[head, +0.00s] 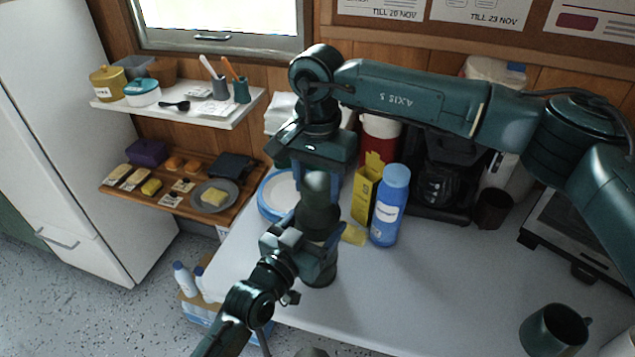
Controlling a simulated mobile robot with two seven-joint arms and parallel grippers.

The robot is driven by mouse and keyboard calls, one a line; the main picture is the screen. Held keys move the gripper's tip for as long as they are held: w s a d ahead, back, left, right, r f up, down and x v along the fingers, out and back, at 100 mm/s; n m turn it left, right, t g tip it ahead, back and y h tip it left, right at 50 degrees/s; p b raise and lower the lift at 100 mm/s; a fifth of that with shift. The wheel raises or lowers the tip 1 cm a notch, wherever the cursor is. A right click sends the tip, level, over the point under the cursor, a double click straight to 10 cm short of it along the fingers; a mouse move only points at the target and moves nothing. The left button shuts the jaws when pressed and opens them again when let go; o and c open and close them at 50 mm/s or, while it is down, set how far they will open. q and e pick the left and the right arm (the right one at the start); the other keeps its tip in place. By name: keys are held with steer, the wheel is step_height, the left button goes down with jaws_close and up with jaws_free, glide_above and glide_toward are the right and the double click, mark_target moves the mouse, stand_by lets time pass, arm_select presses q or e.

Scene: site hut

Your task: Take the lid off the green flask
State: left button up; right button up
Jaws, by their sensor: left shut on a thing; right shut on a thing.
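The green flask (318,218) stands upright on the white table near its left edge. My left gripper (312,250) comes in from the lower left and is shut on the flask's lower body; the flask's base shows below it. My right gripper (317,165) points down from above and is shut on the flask's lid (316,185). The lid is partly hidden by the fingers. It sits in line with the flask, and I cannot tell whether it is loose.
A blue bottle (389,207) and a yellow box (366,188) stand close to the right of the flask. A coffee machine (440,180) is behind them. A dark green mug (553,331) stands at the front right. The table's middle (440,285) is clear.

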mark_target(317, 181)
steer(key=shift+r, duration=0.9)
steer(key=shift+r, duration=2)
arm_select(q)
steer(key=o, duration=2)
steer(key=shift+c, duration=0.2)
steer(key=v, duration=1.2)
steer(key=shift+b, duration=0.4)
arm_select(e)
steer(key=shift+f, duration=0.4)
